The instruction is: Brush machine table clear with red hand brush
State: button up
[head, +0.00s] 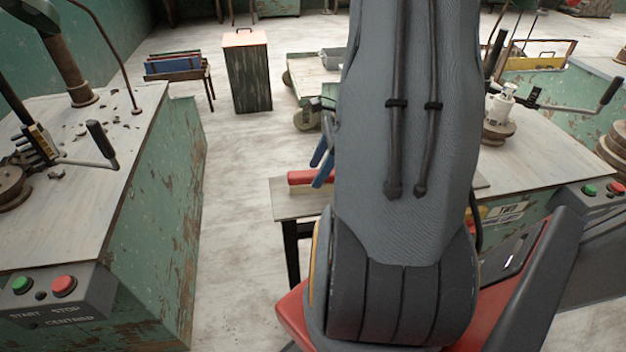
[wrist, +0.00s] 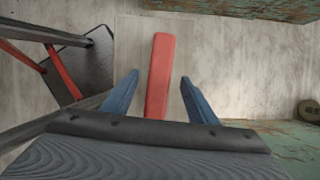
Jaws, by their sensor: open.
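The red hand brush (head: 301,177) lies on a small pale-topped stand (head: 290,206) in the head view; my arm hides its right end and no bristles show. In the wrist view the brush (wrist: 160,65) runs lengthwise between my fingers, with a gap on each side. My gripper (head: 322,163) has blue fingers, open and empty at the brush; it also shows in the wrist view (wrist: 160,77). The left machine table (head: 60,225) bears scattered dark clay trimmings (head: 82,130), mostly toward its back.
The left table carries a post (head: 72,65), a lever handle (head: 101,143) and a start-stop box (head: 50,297). Another machine table (head: 560,152) stands at the right. The floor between the left table and stand is clear.

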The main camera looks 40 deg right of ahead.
aim_at(315, 172)
jog(key=shift+x, duration=1.65)
jog(key=shift+a, duration=0.1)
jog(key=c, duration=1.2)
jog(key=shift+r, duration=0.1)
